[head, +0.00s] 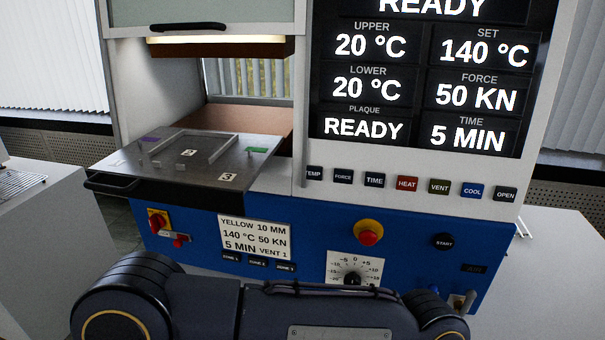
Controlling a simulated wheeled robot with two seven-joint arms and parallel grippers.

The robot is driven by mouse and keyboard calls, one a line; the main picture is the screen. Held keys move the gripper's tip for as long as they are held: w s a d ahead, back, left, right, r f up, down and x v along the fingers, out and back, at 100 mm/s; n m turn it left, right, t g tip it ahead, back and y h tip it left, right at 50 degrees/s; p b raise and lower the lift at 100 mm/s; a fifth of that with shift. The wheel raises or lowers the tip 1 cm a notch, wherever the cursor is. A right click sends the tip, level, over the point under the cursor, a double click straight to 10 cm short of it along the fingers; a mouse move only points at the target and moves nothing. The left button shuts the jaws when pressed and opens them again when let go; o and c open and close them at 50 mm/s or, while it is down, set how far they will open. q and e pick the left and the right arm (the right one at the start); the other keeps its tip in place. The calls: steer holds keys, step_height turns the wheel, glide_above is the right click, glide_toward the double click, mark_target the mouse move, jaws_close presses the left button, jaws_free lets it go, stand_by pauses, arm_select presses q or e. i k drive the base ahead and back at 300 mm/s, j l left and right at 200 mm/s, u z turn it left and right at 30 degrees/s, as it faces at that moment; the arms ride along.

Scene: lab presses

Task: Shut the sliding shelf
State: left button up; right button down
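The sliding shelf (120,160) is a flat grey metal plate at the left of the press in the head view. It sticks out of the press opening toward me, past the blue front panel. A black handle (112,186) runs along its front left edge. On the plate are a raised metal frame, number labels, and small purple and green marks. Neither gripper shows. A dark arm link of mine crosses the bottom of the view, below the shelf and apart from it in the picture.
The raised door (230,14) with a black handle is above the opening. The control panel (420,90) reads READY. A red knob (369,238) on a yellow base, a red switch (157,221) and a dial (353,277) are on the front. Pale counters flank the press.

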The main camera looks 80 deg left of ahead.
mark_target(213, 171)
steer(key=u, duration=3.85)
